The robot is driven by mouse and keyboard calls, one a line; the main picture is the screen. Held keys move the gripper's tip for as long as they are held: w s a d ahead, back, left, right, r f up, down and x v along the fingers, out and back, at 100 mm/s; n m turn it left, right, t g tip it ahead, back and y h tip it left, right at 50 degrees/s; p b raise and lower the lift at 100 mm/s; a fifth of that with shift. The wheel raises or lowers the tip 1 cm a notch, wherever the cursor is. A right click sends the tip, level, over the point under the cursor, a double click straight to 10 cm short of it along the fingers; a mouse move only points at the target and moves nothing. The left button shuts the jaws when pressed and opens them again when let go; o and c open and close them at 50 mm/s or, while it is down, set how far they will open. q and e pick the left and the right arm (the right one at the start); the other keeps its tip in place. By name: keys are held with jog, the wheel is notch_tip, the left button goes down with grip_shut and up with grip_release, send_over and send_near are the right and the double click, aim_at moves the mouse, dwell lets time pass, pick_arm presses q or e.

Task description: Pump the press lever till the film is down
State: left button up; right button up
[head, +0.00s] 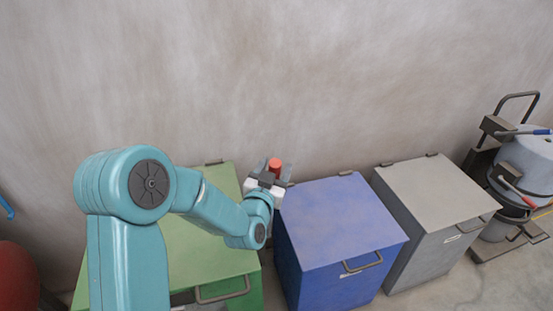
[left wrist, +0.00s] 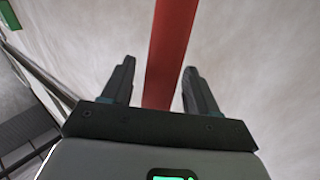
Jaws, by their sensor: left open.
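My left gripper (head: 270,178) is in the head view, above the gap between the green and blue bins, with its jaws open. A short red cylinder (head: 275,164) shows at its fingertips; it may be the end of the press lever's grip. In the left wrist view a long red bar (left wrist: 166,45) runs from the top edge down between the two open fingers (left wrist: 158,68). Clear space shows on both sides of the bar. I cannot tell how deep it sits between the jaws. I cannot make out the press body or the film. My right gripper is not in view.
A green bin (head: 205,250), a blue bin (head: 335,225) and a grey bin (head: 430,195) stand along the wall. A grey drum machine (head: 530,160) stands at far right. A red rounded object (head: 15,278) is at lower left. The wall above is bare.

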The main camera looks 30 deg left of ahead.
pick_arm(q)
jog(key=shift+w+a, duration=0.15)
jog(key=shift+w, duration=0.5)
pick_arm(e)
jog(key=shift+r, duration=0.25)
